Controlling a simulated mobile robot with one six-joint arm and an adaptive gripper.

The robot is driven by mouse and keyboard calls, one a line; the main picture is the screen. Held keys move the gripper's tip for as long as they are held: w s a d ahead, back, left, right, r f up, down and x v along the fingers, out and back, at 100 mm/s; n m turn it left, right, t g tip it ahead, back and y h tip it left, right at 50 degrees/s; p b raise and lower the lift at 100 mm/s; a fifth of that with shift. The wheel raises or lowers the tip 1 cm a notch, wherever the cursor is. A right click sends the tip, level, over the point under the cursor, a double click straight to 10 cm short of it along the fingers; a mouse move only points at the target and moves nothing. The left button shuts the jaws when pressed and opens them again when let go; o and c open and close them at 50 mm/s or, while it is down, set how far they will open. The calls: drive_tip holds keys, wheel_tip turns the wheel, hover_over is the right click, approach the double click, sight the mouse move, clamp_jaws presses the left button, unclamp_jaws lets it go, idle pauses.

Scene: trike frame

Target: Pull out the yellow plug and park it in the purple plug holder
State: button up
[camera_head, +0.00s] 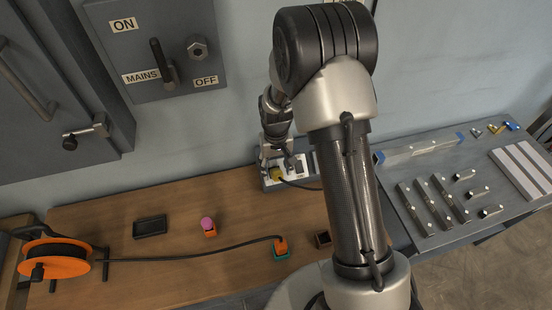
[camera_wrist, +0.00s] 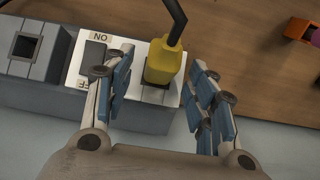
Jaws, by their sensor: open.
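The yellow plug (camera_wrist: 164,62) sits upright in the white switched socket panel (camera_wrist: 90,68), with a dark cable rising from its top. In the head view the plug (camera_head: 276,174) is at the back of the wooden bench, partly hidden by my gripper. My gripper (camera_wrist: 163,92) is open, with one finger on each side of the plug and visible gaps to both. In the head view my gripper (camera_head: 271,156) reaches down over the socket. I see no plainly purple plug holder; my arm hides part of the bench.
An orange block with a pink ball (camera_head: 208,225), a black tray (camera_head: 150,227) and a dark brown holder (camera_head: 323,239) stand on the wooden bench (camera_head: 180,260). An orange plug (camera_head: 281,244) sits in a teal holder (camera_head: 282,255), its cable running to an orange reel (camera_head: 54,259).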

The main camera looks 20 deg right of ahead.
sight(279, 178)
drive_tip(key=shift+f, duration=0.9)
drive_tip(key=c, duration=1.1)
drive_tip(key=shift+s+r+p, duration=1.25)
drive_tip(key=shift+s+r, duration=0.7)
drive_tip(key=shift+r, duration=0.05)
drive_tip(key=shift+c, duration=0.2)
